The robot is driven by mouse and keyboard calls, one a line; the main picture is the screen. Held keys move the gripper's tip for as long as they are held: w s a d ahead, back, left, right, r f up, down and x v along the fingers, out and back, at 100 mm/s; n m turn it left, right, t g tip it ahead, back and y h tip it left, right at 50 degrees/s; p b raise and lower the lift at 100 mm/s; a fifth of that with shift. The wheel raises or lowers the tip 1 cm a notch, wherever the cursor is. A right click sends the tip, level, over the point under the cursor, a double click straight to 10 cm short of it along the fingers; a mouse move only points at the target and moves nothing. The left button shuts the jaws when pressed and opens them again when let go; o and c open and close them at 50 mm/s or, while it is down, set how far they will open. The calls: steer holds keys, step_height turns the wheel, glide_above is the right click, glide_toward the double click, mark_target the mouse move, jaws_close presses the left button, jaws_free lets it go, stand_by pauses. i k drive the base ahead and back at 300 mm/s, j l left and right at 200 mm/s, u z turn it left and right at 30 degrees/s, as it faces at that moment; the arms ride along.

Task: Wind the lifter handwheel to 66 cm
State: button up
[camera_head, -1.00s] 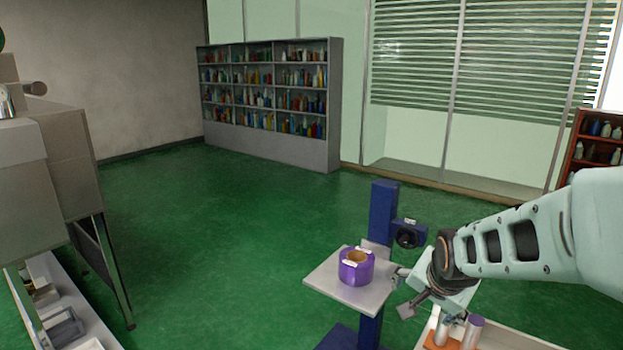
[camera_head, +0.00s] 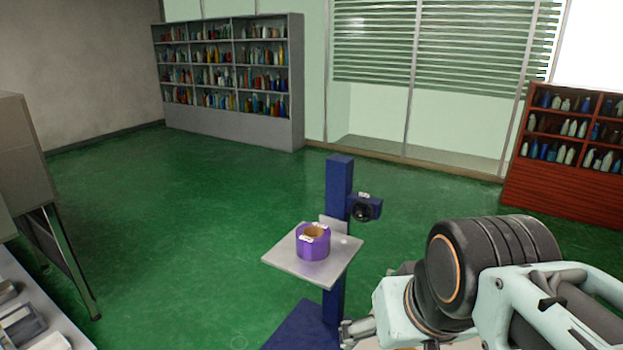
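The lifter has a blue column (camera_head: 339,190) standing on a blue base (camera_head: 303,328). Its grey square platform (camera_head: 285,262) carries a purple roll (camera_head: 312,242) with a brown core and white labels. The dark round handwheel (camera_head: 362,213) sits on a blue box at the upper right side of the column. A small white label is on top of that box, too small to read. My gripper (camera_head: 352,331) is low in the picture, in front of the handwheel and well below it, apart from it. Its fingers are partly cut off and hard to make out.
A machine with metal legs (camera_head: 70,262) and a pale tray (camera_head: 45,320) stand at the left. A grey bottle shelf (camera_head: 230,128) is at the back, and a red bottle shelf (camera_head: 565,185) at the right. Open green floor (camera_head: 160,210) lies left of the lifter.

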mark_target(360, 213)
steer(key=j+z, duration=0.2)
steer(key=j, duration=0.3)
steer(key=k+j+z, duration=0.2)
steer(key=j, duration=0.3)
steer(key=i+j+z, duration=0.2)
steer(key=j, duration=0.2)
steer(key=j+z, duration=0.2)
steer(key=j, duration=0.15)
steer(key=i+j+z, duration=0.15)
steer(key=j+z, duration=0.15)
steer(key=i+j+z, duration=0.25)
steer(key=i+j, duration=0.1)
steer(key=j, duration=0.2)
steer(key=i+j, duration=0.1)
steer(key=j, duration=0.2)
steer(key=i+l+z, duration=0.15)
steer(key=z, duration=0.15)
steer(key=i, duration=0.1)
